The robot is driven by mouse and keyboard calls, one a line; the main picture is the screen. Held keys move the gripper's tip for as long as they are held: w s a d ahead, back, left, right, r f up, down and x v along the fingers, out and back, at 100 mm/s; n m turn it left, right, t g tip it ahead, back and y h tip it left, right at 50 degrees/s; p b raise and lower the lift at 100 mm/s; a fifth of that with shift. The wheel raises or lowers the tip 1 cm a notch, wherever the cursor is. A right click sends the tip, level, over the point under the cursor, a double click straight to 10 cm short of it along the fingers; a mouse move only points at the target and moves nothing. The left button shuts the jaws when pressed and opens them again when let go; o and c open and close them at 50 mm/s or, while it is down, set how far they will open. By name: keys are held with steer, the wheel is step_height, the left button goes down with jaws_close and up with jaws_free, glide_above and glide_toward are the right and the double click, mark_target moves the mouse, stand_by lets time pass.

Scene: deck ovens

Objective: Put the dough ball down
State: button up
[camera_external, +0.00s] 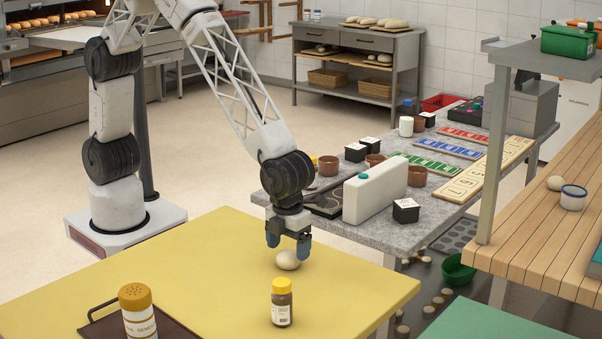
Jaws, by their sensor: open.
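A pale, round dough ball (288,261) rests on the yellow table (200,267), toward its far right part. My gripper (288,245) points down right above the dough ball, with its two dark blue fingers spread apart. The fingertips are at about the height of the ball's top, and the ball shows below and between them. I cannot tell whether a finger touches it.
A brown jar with a yellow lid (282,302) stands in front of the dough ball. A grey counter (370,232) with boxes and jars lies behind. The yellow table's left part is clear.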

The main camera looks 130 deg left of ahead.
mark_target(287, 251)
step_height(287, 251, up, 9)
stand_by(0.5)
steer(key=shift+r, duration=0.1)
stand_by(0.4)
steer(key=s+d+r+n+t, duration=0.1)
steer(key=s+r+n, duration=0.3)
steer(key=s+r, duration=0.45)
steer(key=s+r+n, duration=0.4)
steer(key=s+r, duration=0.2)
steer(key=s, duration=0.5)
steer(key=s+r+n+t, duration=0.1)
steer(key=s+n, duration=0.8)
steer(key=s, duration=1.6)
steer(key=shift+s+d+r+n+t, duration=0.3)
steer(key=shift+r+n, duration=0.1)
steer(key=shift+r, duration=0.25)
